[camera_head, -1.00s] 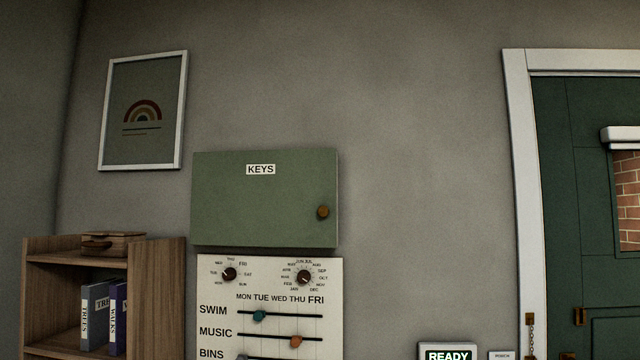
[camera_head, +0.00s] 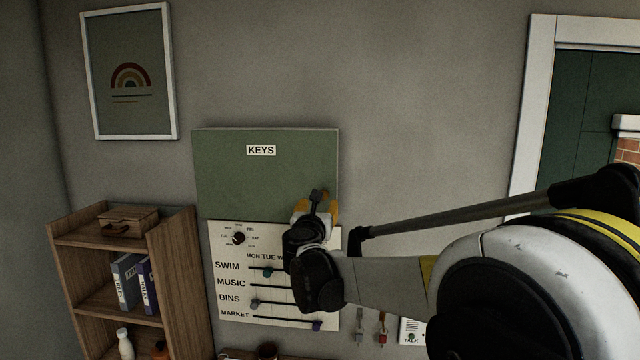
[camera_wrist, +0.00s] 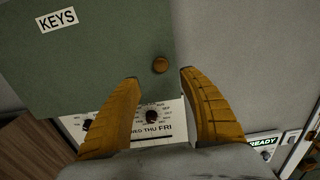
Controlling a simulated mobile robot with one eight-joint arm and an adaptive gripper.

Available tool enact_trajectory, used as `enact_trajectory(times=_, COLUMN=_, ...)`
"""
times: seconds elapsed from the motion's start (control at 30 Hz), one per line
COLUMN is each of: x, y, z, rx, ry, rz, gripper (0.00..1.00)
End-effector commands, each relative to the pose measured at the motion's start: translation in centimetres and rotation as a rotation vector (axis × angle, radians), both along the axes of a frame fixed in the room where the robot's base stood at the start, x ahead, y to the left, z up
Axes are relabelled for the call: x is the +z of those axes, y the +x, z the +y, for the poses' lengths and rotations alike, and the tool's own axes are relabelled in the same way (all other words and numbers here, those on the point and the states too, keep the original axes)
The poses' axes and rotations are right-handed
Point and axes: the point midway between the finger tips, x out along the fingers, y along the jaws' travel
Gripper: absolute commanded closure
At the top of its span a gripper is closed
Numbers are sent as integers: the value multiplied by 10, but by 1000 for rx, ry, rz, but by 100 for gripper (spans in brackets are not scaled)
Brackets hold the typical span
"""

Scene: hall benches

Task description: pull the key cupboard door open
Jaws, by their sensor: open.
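The key cupboard (camera_head: 225,180) is a green box on the wall with a white KEYS label. Its door looks shut. In the wrist view the green door (camera_wrist: 100,65) fills the upper left, and its round brown knob (camera_wrist: 160,65) sits near the door's right edge. My gripper (camera_wrist: 157,82) is open, with its two orange fingers apart and empty. The knob shows just beyond the fingertips, between their lines, and does not look gripped. In the head view my gripper (camera_head: 318,200) is in front of the door's lower right corner and hides the knob.
A planner board (camera_head: 235,290) with dials and sliders hangs directly below the cupboard. A wooden shelf (camera_head: 175,270) stands at the left, under a framed picture (camera_head: 128,110). Hooks with keys (camera_head: 382,325) are low on the wall. The wall right of the cupboard is bare.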

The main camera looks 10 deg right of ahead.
Motion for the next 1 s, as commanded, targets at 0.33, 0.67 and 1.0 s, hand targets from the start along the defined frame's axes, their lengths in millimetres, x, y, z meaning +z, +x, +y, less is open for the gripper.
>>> enact_trajectory(times=0.33, x=1, y=63, z=-22, rx=-2, ry=4, rz=0, gripper=50)
enact_trajectory(times=0.67, x=0, y=94, z=-32, rx=-1, ry=5, rz=-1, gripper=50)
enact_trajectory(times=1.0, x=-1, y=94, z=-32, rx=-1, ry=5, rz=-1, gripper=76)
